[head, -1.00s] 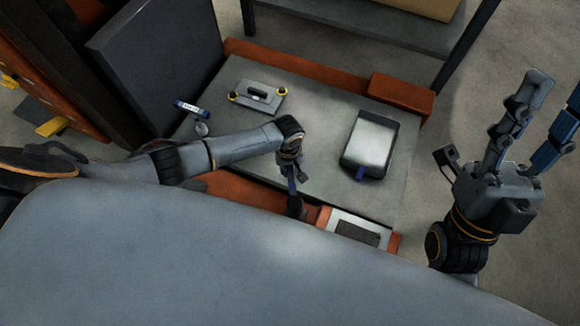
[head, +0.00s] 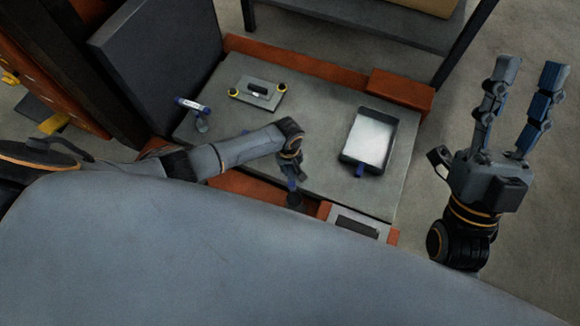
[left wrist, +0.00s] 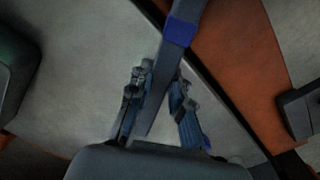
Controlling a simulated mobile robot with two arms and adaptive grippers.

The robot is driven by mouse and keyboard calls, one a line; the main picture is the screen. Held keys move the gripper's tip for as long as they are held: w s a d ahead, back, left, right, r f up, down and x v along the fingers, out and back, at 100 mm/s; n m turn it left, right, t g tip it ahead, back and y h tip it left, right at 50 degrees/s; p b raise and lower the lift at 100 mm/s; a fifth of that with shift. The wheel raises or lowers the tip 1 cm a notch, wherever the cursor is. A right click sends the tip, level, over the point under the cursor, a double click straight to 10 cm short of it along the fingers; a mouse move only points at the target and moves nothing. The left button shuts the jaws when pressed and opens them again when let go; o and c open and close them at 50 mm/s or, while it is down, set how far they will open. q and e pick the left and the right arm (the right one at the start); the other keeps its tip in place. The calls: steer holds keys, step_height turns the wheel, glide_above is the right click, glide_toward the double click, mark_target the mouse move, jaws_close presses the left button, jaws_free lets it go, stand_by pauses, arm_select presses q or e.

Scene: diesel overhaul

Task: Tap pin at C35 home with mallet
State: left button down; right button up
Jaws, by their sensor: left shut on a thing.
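My left gripper (head: 290,168) is over the front part of the grey bench top. It is shut on the mallet, whose handle (left wrist: 183,32) with a blue band runs between the fingers in the left wrist view (left wrist: 158,105). A dark end of the mallet (head: 294,200) points down near the bench's front edge in the head view. My right gripper (head: 520,105) is open and empty, with its fingers raised and spread, off the bench to the right. I cannot make out the pin or the C35 mark.
A plate with yellow-ringed knobs (head: 258,93) lies on the bench. A shallow tray with a pale floor (head: 368,138) is to its right. A blue-and-white tube (head: 192,103) is at the left, beside a dark upright panel (head: 155,60). An orange block (head: 401,90) sits at the back right corner.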

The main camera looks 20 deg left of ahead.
arm_select(q)
steer(key=shift+r+p, duration=0.75)
steer(key=shift+r, duration=0.1)
steer(key=shift+r+p, duration=0.7)
steer(key=shift+p, duration=0.1)
arm_select(e)
steer(key=w+f+g+h, duration=0.3)
steer(key=w+f+g, duration=0.4)
steer(key=f, duration=0.4)
steer(key=shift+f+g, duration=0.35)
steer(key=shift+g, duration=0.45)
steer(key=shift+w+a, duration=0.1)
arm_select(q)
steer(key=shift+r+p, duration=0.15)
steer(key=shift+p, duration=0.2)
steer(key=shift+s+d+r+p, duration=0.1)
steer(key=shift+p, duration=0.25)
steer(key=shift+t, duration=0.3)
arm_select(e)
step_height(320, 180, down, 7)
steer(key=s+d+g+h, duration=0.1)
steer(key=g, duration=0.3)
steer(key=shift+d+h, duration=0.15)
steer(key=shift+h, duration=0.15)
steer(key=shift+s+f, duration=0.1)
steer(key=shift+s, duration=0.05)
